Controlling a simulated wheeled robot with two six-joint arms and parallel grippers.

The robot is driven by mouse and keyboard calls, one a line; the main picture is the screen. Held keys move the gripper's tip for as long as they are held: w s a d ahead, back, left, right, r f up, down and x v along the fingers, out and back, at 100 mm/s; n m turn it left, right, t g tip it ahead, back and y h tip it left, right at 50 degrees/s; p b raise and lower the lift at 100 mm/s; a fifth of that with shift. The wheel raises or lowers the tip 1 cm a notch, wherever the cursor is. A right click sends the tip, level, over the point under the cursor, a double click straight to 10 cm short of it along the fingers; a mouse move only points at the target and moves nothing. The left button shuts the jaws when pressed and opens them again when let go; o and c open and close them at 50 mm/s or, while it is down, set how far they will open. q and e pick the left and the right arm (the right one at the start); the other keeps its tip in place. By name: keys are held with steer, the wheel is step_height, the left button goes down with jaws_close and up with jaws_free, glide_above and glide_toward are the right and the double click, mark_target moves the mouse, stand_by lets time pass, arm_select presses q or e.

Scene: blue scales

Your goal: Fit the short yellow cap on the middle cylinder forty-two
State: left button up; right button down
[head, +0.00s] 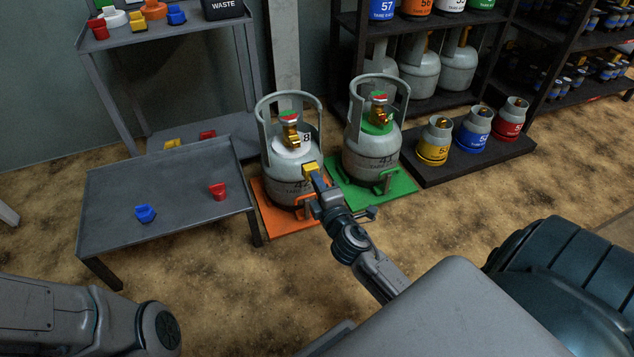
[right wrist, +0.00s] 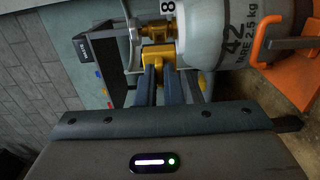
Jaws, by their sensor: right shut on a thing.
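Cylinder forty-two (head: 285,165) is a grey gas cylinder standing upright on an orange scale (head: 262,213). Its brass valve (head: 290,136) with a red and green top sits inside the collar. My right gripper (head: 316,179) is shut on a short yellow cap (head: 310,169), in front of the cylinder's upper body in the head view. In the right wrist view, the cap (right wrist: 157,54) is between the fingertips (right wrist: 159,72), close to the brass valve (right wrist: 160,32); I cannot tell whether they touch. My left gripper is out of view.
Another grey cylinder (head: 370,155) stands on a green scale (head: 398,188) to the right. A low grey table (head: 180,205) holds a blue cap (head: 145,214) and a red cap (head: 217,191). Small cylinders stand on a dark platform (head: 480,155) at right.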

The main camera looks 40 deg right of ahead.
glide_toward(297, 145)
steer(key=shift+p+x, duration=0.45)
steer(key=shift+x, duration=0.9)
stand_by(0.7)
steer(key=shift+x, duration=1.75)
steer(key=c, duration=1.5)
jaws_free()
steer(key=shift+s, duration=0.1)
